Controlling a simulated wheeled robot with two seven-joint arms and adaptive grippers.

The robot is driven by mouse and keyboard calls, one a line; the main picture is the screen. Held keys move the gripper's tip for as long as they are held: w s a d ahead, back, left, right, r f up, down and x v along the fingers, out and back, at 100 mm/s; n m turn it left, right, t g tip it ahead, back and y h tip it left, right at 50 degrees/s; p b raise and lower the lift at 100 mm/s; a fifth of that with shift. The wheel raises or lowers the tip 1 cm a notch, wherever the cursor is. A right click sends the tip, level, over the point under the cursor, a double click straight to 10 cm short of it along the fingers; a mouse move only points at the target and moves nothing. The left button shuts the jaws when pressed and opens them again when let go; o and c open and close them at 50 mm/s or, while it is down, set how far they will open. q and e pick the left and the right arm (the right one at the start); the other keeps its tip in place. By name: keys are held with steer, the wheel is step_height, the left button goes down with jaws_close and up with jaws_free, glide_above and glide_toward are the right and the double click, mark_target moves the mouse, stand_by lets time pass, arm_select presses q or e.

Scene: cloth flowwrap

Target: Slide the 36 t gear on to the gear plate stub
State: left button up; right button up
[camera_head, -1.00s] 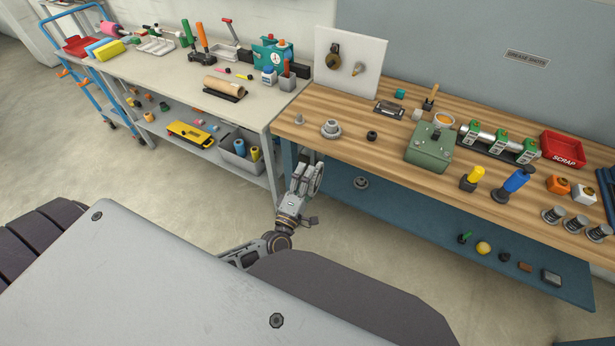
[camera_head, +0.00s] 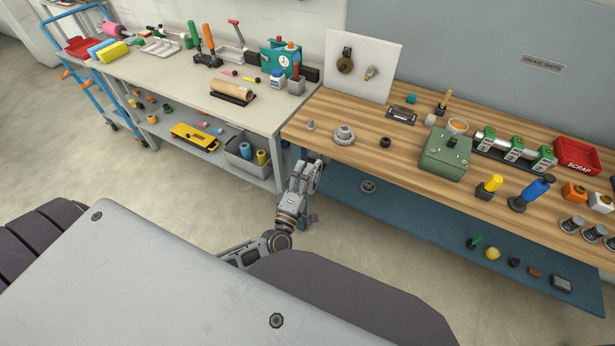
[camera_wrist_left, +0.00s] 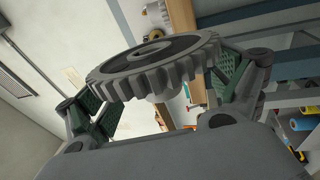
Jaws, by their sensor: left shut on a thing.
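The 36 t gear (camera_wrist_left: 152,66), a dark grey toothed wheel with a central hole, fills the upper middle of the left wrist view. My left gripper (camera_wrist_left: 163,92) is shut on it, with green-padded fingers on opposite sides of the rim. In the head view my left gripper (camera_head: 305,176) is low in front of the wooden bench's left end, and the gear (camera_head: 315,178) shows edge-on there. The white gear plate (camera_head: 360,42) stands upright at the bench's back left. It carries a brass-dark gear (camera_head: 346,61) and a bare stub (camera_head: 370,73) to its right. The held gear is well apart from the plate.
On the wooden bench (camera_head: 320,113), a grey stepped hub (camera_head: 344,135), a small cone (camera_head: 311,125) and a black knob (camera_head: 386,142) stand before the plate. A green box (camera_head: 446,155) is farther right. A lower blue shelf (camera_head: 420,220) juts out below. The grey bench (camera_head: 200,85) adjoins at left.

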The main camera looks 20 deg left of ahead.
arm_select(q)
steer(key=shift+w+a+r+n+y, duration=0.4)
steer(key=shift+w+a+r+y, duration=0.1)
steer(key=shift+w+r+y, duration=0.15)
steer(key=w+a+r+n+g+y+p, duration=0.4)
steer(key=a+r+n+g+y, duration=0.1)
steer(key=a+n+g+y, duration=0.2)
steer(key=w+a+r+n+g+y+p, duration=0.4)
steer(key=a+r+n+g+y, duration=0.2)
steer(key=a+n+g+y, duration=0.2)
steer(key=a+g+y, duration=0.2)
steer(key=y, duration=0.1)
steer(key=shift+w+a+r+y, duration=0.15)
steer(key=shift+w+r+y, duration=0.15)
steer(key=shift+y, duration=0.05)
arm_select(e)
steer(key=s+a+r+y, duration=0.1)
steer(key=s+a+r, duration=0.1)
steer(key=a+r, duration=0.4)
steer(key=shift+s+a+r, duration=0.3)
steer(key=shift+a+r, duration=0.05)
steer(key=shift+r, duration=0.6)
arm_select(q)
steer(key=shift+g, duration=0.4)
arm_select(e)
steer(key=shift+d, duration=0.1)
